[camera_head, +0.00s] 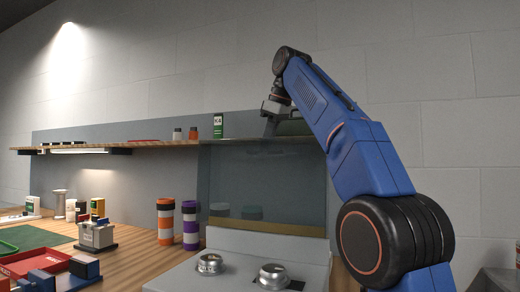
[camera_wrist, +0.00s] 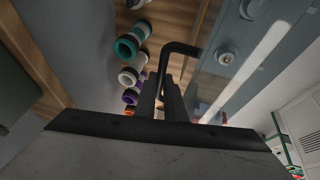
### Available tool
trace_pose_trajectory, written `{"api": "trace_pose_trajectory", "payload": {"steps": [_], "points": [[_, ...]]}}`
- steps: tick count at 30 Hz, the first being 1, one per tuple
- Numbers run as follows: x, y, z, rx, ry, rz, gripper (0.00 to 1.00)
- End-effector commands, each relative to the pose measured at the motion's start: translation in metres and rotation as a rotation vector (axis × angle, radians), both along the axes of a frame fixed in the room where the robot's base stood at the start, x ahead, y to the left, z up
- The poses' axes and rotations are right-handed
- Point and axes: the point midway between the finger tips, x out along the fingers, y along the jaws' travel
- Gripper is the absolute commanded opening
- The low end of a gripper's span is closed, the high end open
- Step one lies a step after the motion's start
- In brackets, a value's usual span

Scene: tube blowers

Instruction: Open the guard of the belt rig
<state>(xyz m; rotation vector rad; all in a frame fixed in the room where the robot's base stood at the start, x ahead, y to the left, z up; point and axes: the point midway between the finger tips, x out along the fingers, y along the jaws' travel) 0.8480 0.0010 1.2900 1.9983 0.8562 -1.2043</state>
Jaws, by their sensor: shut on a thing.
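The belt rig (camera_head: 235,243) is a light grey housing on the bench, with two silver round hubs (camera_head: 210,263) uncovered on its top. Its guard (camera_head: 265,185) is a clear, tinted panel standing about upright at the back of the housing, above the hubs. The clear panel also shows at the right in the wrist view (camera_wrist: 232,70). My gripper (camera_head: 270,112) is at the guard's upper edge, with the arm reaching in from the right. In the wrist view its dark fingers (camera_wrist: 166,92) are closed on the black bent handle (camera_wrist: 182,48) of the guard. The fingertips are partly hidden in the head view.
Orange (camera_head: 165,222) and purple (camera_head: 190,225) banded containers stand left of the rig. A red tray (camera_head: 35,264) and small devices lie further left.

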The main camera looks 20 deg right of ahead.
Motion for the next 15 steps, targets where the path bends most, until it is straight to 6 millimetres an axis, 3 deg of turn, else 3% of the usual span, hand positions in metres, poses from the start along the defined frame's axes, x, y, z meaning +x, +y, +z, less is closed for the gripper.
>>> {"api": "trace_pose_trajectory", "payload": {"steps": [6, 15], "points": [[0.021, -0.014, -0.004, 0.003, -0.006, 0.002, 0.0], [0.032, -0.022, -0.007, 0.002, -0.013, 0.001, 0.0]]}}
